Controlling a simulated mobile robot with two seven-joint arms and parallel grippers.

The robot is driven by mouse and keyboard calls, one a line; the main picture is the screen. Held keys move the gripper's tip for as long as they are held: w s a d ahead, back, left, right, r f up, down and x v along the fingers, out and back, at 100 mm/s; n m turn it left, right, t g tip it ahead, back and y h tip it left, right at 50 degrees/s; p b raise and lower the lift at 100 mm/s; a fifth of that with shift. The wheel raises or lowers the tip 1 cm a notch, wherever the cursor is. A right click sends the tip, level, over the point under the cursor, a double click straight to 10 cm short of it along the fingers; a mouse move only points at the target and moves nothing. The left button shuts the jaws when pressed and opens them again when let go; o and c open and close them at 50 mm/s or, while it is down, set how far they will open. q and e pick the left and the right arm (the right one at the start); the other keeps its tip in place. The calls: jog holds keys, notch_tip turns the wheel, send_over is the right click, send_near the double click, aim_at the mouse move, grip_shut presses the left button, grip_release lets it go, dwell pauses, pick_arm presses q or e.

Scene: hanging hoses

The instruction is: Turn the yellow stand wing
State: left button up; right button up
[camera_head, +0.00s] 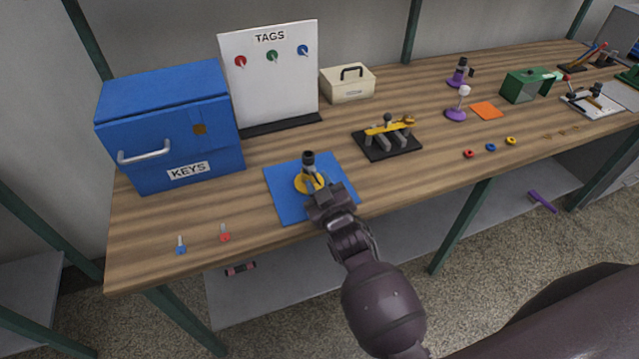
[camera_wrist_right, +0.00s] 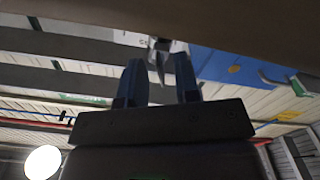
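The yellow stand (camera_head: 303,185) stands upright on a blue mat (camera_head: 286,203) near the left part of the table. It has a round yellow base and a dark post with a black top. My right gripper (camera_head: 314,188) is low at its near side and covers part of it. I cannot make out the wing clearly in the head view. In the wrist view my right gripper (camera_wrist_right: 160,65) has its two fingers apart. A grey pointed part (camera_wrist_right: 161,66) shows between or just beyond them; I cannot tell whether they touch it. My left gripper is not in view.
A blue KEYS box (camera_head: 170,130) and a white TAGS board (camera_head: 270,75) stand behind the mat. A black base with a yellow bar (camera_head: 388,127) is to the right. Two small tagged keys, blue (camera_head: 181,246) and red (camera_head: 224,233), lie near the front edge.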

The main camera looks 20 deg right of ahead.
jog(key=shift+s, duration=0.1)
jog(key=s, duration=1)
jog(key=shift+s+d, duration=0.15)
jog(key=shift+s, duration=0.2)
dwell(0.3)
jog(key=s+d+f+m+g, duration=0.4)
jog(key=s+d+f+g, duration=0.2)
jog(key=s+d+f, duration=0.4)
jog(key=s+f, duration=0.2)
jog(key=s, duration=0.2)
jog(key=shift+s+g+h, duration=0.2)
jog(key=shift+g+h, duration=0.1)
jog(key=shift+h, duration=0.1)
jog(key=shift+d+f, duration=0.1)
